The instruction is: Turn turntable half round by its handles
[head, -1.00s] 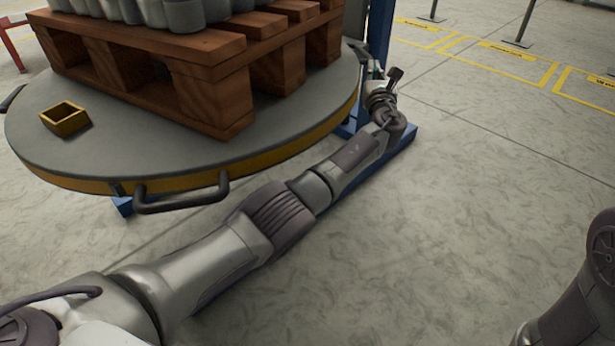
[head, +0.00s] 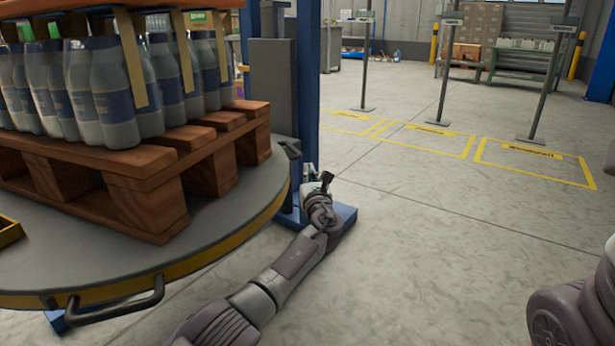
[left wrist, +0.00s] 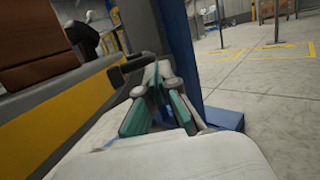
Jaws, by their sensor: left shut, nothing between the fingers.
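The round grey turntable (head: 245,222) with a yellow rim fills the left of the head view. One black handle (head: 115,305) sticks out from its near rim. Another dark handle (head: 291,150) shows at its far right rim, and a handle also shows in the left wrist view (left wrist: 128,66). My left gripper (head: 314,174) is beside the rim at the right, close to that far handle. In the left wrist view its teal-padded fingers (left wrist: 157,78) are shut and empty, near the handle's end; I cannot tell whether they touch it. My right gripper is out of view.
A wooden pallet (head: 150,195) with several bottles (head: 100,90) stands on the turntable. A blue post (head: 308,80) with a blue base rises just behind my left gripper. Open floor (head: 430,235) lies to the right, with yellow floor markings and thin posts beyond.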

